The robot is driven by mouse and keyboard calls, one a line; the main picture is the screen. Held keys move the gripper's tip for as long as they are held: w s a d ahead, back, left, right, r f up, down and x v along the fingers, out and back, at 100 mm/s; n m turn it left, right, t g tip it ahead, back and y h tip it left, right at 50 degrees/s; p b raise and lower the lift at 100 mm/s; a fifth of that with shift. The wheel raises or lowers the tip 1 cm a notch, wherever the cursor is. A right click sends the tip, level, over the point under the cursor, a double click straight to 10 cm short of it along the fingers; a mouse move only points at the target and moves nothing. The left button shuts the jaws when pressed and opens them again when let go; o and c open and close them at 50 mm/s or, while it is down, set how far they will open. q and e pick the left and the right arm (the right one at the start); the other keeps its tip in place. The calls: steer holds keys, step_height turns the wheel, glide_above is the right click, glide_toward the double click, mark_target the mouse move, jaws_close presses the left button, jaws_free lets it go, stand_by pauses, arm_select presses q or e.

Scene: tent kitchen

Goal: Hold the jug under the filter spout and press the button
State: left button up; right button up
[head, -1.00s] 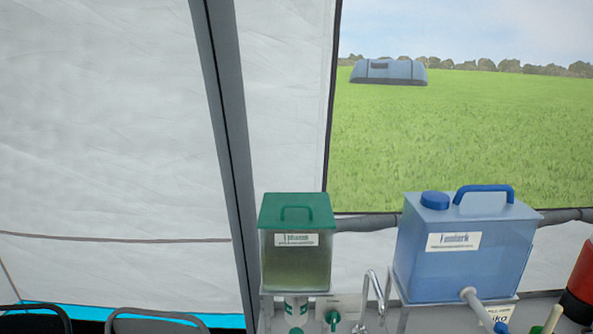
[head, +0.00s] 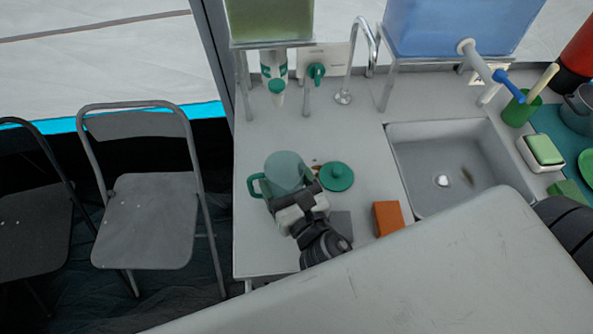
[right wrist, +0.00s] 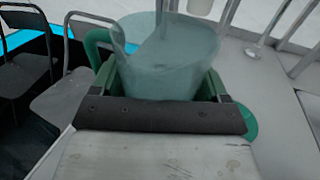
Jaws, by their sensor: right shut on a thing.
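The jug (head: 284,168) is translucent blue-green with a green handle on its left, over the near left part of the counter. My right gripper (head: 296,190) is shut on its near side; in the right wrist view the jug (right wrist: 168,60) stands between the fingers. I cannot tell whether its base touches the counter. The filter is a clear tank (head: 270,22) of greenish liquid on a stand, with a white and green spout (head: 277,86) underneath, farther back and apart from the jug. A green knob (head: 317,72) sits on a white plate beside the spout; I cannot tell if it is the button. My left gripper is out of view.
A round green lid (head: 336,176) lies right of the jug, and an orange block (head: 387,218) nearer. A curved metal tap (head: 366,45) and a sink (head: 450,170) are to the right. A blue tank (head: 455,25) stands behind. The counter between jug and spout is clear.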

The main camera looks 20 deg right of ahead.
steer(key=shift+w+a, duration=0.1)
steer(key=shift+w, duration=0.1)
steer(key=shift+w+d+r+p, duration=0.1)
steer(key=shift+w+d+p, duration=0.05)
steer(key=shift+w+p, duration=0.3)
steer(key=shift+w+d+r+p, duration=0.1)
steer(key=shift+w+d+p, duration=0.1)
steer(key=shift+w, duration=0.3)
steer(key=w, duration=0.2)
steer(key=w+d+p, duration=0.1)
steer(key=w, duration=0.2)
steer(key=w+d+p, duration=0.1)
steer(key=w, duration=0.2)
steer(key=shift+d+f, duration=0.1)
steer(key=shift+d, duration=0.05)
steer(key=shift+w+d+f, duration=0.1)
steer(key=shift+w+d, duration=0.05)
steer(key=shift+w, duration=0.45)
steer(key=shift+w+d+f, duration=0.1)
steer(key=shift+w+d, duration=0.05)
steer(key=shift+w, duration=0.4)
steer(key=shift+r, duration=0.1)
